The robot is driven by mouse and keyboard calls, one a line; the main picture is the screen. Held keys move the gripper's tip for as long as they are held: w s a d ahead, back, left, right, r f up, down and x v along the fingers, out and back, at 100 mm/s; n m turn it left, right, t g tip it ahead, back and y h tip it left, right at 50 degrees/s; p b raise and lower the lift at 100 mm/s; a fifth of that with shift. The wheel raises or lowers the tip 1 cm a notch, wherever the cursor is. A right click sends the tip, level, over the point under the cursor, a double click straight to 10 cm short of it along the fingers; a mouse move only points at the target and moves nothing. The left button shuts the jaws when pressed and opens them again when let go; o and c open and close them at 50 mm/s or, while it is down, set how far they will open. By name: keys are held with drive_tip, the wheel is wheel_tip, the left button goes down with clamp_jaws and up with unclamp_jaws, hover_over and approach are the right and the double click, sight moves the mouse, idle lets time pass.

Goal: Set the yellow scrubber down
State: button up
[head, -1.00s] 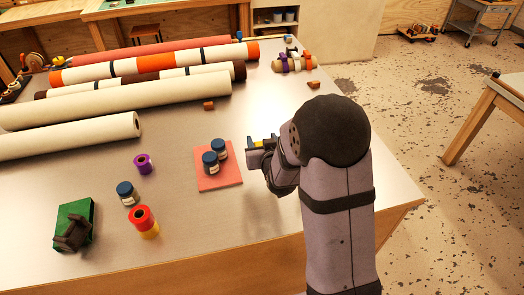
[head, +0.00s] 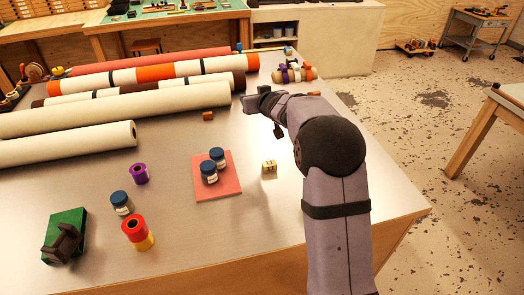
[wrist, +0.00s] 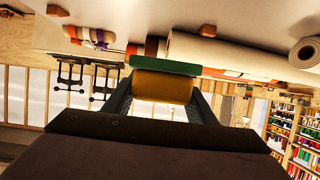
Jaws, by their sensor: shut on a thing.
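The yellow scrubber (wrist: 161,87) is a yellow block with a green layer (wrist: 165,65) along one side. In the wrist view it sits between the two fingers of my gripper (wrist: 160,95), which is shut on it. In the head view my gripper (head: 258,100) is above the table, to the right of the ends of the long rolls. The scrubber cannot be made out there, being hidden by the gripper or too small to tell.
A pink mat (head: 217,190) holds two dark-lidded jars. A small yellowish cube (head: 269,167) lies right of it. Long rolls (head: 115,108) fill the back left. A bundle with coloured bands (head: 294,72) lies at the back right. The tabletop between mat and rolls is mostly clear.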

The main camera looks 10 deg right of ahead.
wheel_tip(320, 180, down, 2)
drive_tip(key=f, duration=0.1)
hover_over(260, 145)
drive_tip(key=shift+f, duration=1.95)
drive_tip(key=shift+w+m+h, duration=0.1)
drive_tip(key=shift+m+h, duration=0.2)
drive_tip(key=shift+h, duration=0.1)
drive_tip(key=shift+f+p, duration=1.4)
drive_tip(key=shift+f, duration=3.55)
drive_tip(key=shift+f, duration=0.15)
drive_tip(key=o, duration=1.1)
drive_tip(key=shift+o, duration=0.2)
